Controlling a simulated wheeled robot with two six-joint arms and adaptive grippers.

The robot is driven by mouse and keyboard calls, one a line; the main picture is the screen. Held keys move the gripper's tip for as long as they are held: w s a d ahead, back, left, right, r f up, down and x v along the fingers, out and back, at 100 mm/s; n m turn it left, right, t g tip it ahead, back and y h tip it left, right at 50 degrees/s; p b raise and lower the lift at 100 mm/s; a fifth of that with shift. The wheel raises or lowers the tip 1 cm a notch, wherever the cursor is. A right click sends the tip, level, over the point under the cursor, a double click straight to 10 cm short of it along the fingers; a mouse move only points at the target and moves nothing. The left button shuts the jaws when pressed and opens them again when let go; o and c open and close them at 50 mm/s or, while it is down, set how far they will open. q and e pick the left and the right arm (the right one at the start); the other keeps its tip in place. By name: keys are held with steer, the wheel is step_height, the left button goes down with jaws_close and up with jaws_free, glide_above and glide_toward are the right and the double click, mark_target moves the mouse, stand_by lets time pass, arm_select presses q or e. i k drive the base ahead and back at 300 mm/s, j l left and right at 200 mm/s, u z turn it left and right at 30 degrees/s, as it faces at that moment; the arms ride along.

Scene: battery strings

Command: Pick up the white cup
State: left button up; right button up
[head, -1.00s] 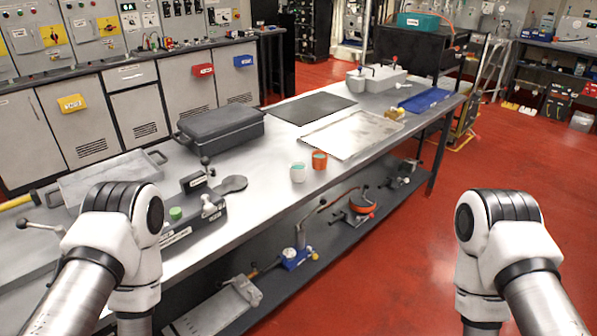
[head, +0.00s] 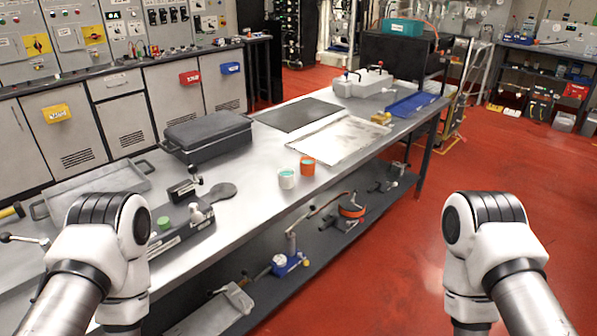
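The white cup (head: 287,179) stands upright on the metal workbench (head: 248,212), close to its front edge, with something teal inside its rim. An orange cup (head: 307,167) stands just to its right and slightly behind, also with teal inside. Parts of my two arms show at the lower left and lower right, both well short of the white cup. Neither of my grippers is in view, so I cannot see their fingers.
A dark grey case (head: 207,137), a black mat (head: 299,114) and a pale flat sheet (head: 341,138) lie behind the cups. A black clamp device (head: 183,232) sits to the left. A lower shelf (head: 331,239) holds tools. Red floor (head: 385,270) is open to the right.

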mark_target(286, 178)
steer(key=i+l+u, duration=0.1)
steer(key=l, duration=0.2)
steer(key=i+l+u, duration=0.25)
steer(key=l, duration=0.4)
steer(key=i+l+u, duration=0.25)
steer(key=l, duration=0.5)
steer(key=i+l+u, duration=0.15)
steer(key=l, duration=0.2)
steer(key=i, duration=0.05)
